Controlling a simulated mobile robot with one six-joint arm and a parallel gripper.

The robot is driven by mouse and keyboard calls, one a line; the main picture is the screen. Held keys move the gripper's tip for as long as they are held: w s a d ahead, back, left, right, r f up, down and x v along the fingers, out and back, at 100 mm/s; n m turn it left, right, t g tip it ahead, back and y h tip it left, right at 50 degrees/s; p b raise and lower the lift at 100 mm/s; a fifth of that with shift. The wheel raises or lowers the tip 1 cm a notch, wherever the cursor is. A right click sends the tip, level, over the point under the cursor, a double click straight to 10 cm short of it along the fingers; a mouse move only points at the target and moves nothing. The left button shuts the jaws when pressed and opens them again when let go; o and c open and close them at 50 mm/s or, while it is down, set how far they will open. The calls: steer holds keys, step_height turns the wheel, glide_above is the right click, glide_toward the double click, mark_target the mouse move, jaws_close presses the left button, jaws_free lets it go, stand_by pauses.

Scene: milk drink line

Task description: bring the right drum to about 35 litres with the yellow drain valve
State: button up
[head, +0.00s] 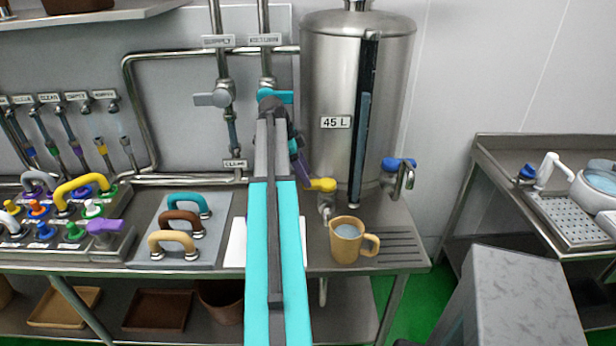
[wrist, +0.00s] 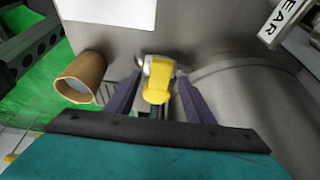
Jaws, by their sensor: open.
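The right drum (head: 330,85) is a tall steel tank labelled 45 L. Its upright sight gauge (head: 364,110) has a dark upper part and a bluish lower part, with no readable scale. The yellow drain valve (head: 321,185) sits low at the drum's front left. My gripper (head: 303,168) is at the valve, partly hidden by my arm. In the wrist view, the yellow handle (wrist: 157,85) lies between my two open purple fingers, with gaps on both sides. A tan mug (head: 345,240) with pale liquid stands below the valve.
A blue-handled tap (head: 398,165) is at the drum's lower right. A teal valve (head: 279,97) and a grey valve (head: 212,98) sit on the pipes at left. A plate with several curved handles (head: 180,230) lies left of my arm. A side table (head: 545,140) stands right.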

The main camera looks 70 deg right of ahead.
steer(key=shift+x, duration=1.1)
steer(key=shift+c, duration=0.3)
jaws_close()
